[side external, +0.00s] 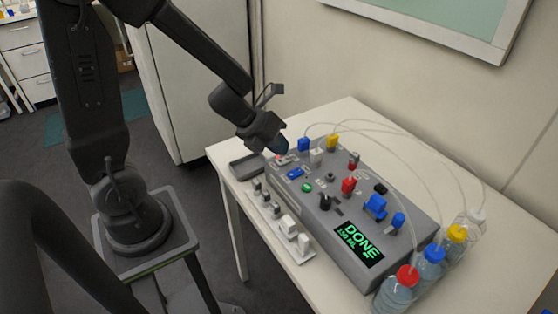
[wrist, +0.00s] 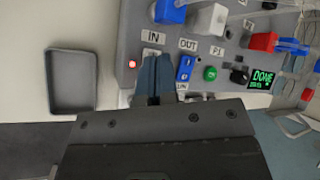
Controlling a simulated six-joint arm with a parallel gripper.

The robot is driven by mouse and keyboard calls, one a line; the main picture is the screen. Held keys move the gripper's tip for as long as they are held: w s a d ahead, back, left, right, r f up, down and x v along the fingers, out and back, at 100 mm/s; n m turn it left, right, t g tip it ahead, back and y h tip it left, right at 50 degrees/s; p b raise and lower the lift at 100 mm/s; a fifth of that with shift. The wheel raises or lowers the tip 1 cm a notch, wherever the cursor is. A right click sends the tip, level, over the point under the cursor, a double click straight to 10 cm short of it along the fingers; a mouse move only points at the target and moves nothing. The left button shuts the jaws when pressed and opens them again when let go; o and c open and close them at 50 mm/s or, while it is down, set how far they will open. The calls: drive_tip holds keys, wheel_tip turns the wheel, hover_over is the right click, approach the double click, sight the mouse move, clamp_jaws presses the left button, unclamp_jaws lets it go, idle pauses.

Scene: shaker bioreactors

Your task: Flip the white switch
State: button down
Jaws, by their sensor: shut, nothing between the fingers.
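My gripper (side external: 283,146) is at the far left end of the grey control box (side external: 338,240), low over its top. In the wrist view its two dark blue-grey fingers (wrist: 157,64) are together with nothing between them, just below the "IN" label. A small white part (side external: 283,160), apparently the white switch, shows right under the fingertips in the side view. In the wrist view the fingers largely cover that spot, so its position and any contact cannot be told. A blue switch (wrist: 185,68) sits just right of the fingers, and a red light (wrist: 132,64) glows to their left.
Capped bottles (side external: 398,290) with thin tubes stand at the right. A white-switched strip (side external: 280,228) lies in front.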

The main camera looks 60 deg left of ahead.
sight(281, 159)
drive_tip(key=shift+f, duration=0.1)
drive_tip(key=shift+f, duration=0.3)
drive_tip(key=shift+s+f, duration=0.1)
drive_tip(key=shift+f, duration=0.2)
idle(0.6)
drive_tip(key=shift+r, duration=0.75)
drive_tip(key=shift+w+r, duration=0.2)
drive_tip(key=shift+r, duration=1.05)
drive_tip(key=shift+w+r, duration=0.2)
drive_tip(key=shift+r, duration=1.05)
